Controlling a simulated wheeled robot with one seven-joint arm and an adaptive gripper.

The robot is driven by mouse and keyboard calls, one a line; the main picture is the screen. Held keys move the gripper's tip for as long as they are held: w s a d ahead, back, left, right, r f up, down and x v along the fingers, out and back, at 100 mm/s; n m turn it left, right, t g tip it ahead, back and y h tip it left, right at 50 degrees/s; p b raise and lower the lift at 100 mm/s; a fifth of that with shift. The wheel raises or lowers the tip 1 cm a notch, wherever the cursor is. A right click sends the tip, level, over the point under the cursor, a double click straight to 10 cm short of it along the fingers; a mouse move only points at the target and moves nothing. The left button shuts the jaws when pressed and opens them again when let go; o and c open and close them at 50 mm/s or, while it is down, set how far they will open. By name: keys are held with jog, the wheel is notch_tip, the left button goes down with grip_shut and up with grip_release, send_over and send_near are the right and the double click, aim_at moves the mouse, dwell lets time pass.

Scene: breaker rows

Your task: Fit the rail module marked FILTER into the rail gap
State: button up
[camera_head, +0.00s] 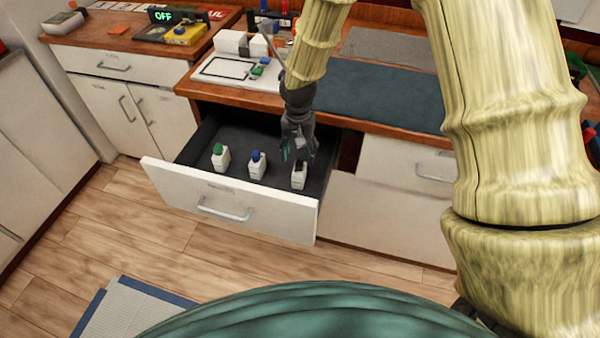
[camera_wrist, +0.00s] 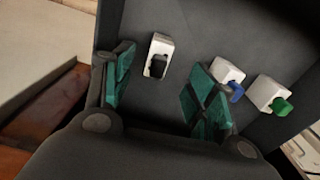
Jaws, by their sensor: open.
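An open drawer (camera_head: 230,205) holds three small white modules in a row. One has a green top (camera_head: 219,157), one a blue top (camera_head: 256,164), and the right one a black top (camera_head: 299,175). My gripper (camera_head: 298,150) is open above the right end of the drawer. In the wrist view the black-topped module (camera_wrist: 158,56) lies ahead of and between my open fingers (camera_wrist: 155,90), not touching them. The blue-topped (camera_wrist: 228,76) and green-topped (camera_wrist: 268,95) modules are to the right, outside the fingers. No FILTER marking can be read. A rail gap cannot be made out clearly.
On the counter above the drawer stand white blocks (camera_head: 232,43) and a white board with a black outline (camera_head: 228,68). A dark mat (camera_head: 375,97) lies to the right.

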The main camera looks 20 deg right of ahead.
aim_at(299, 161)
jog(key=w+f, duration=0.1)
jog(key=f, duration=0.2)
jog(key=shift+w, duration=0.4)
jog(key=shift+s+d+f+p, duration=0.25)
jog(key=shift+s+f+p, duration=0.05)
jog(key=shift+s+f, duration=0.1)
jog(key=f, duration=0.3)
jog(key=shift+w+d, duration=0.1)
jog(key=shift+w, duration=0.15)
jog(key=shift+s+f, duration=0.1)
jog(key=shift+f, duration=0.15)
jog(key=c, duration=1.2)
